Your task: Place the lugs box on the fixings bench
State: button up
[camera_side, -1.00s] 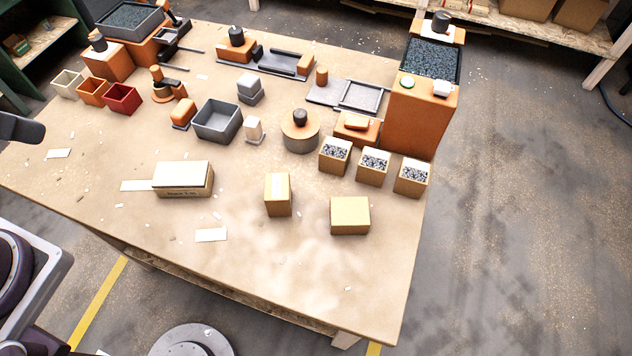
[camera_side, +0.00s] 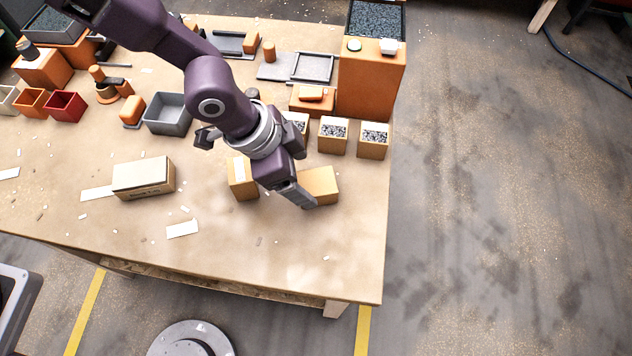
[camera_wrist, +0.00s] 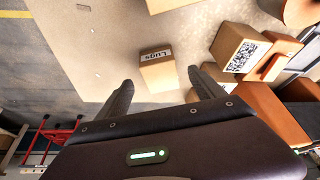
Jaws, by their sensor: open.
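The lugs box is a small brown carton (camera_wrist: 157,73) with the word "Lugs" on its label in the wrist view. It lies ahead of my gripper (camera_wrist: 160,76), roughly in line with the gap between the fingers. It appears to be the right-hand carton (camera_side: 322,184) in the side view, partly hidden by my gripper (camera_side: 300,193). My gripper is open and empty, angled down close to this carton; contact cannot be told. The carton sits on a big tan bench (camera_side: 220,260). No sign shows which surface is the fixings bench.
A taped carton (camera_side: 241,180) stands just left of my gripper, and a larger lidded carton (camera_side: 143,178) farther left. Bins of small parts (camera_side: 373,141) stand behind, near a tall orange block (camera_side: 368,85). The bench front is mostly clear.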

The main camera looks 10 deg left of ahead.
aim_at(311, 182)
jog(key=x, duration=0.5)
jog(key=shift+d+f, duration=0.15)
jog(key=shift+f, duration=0.05)
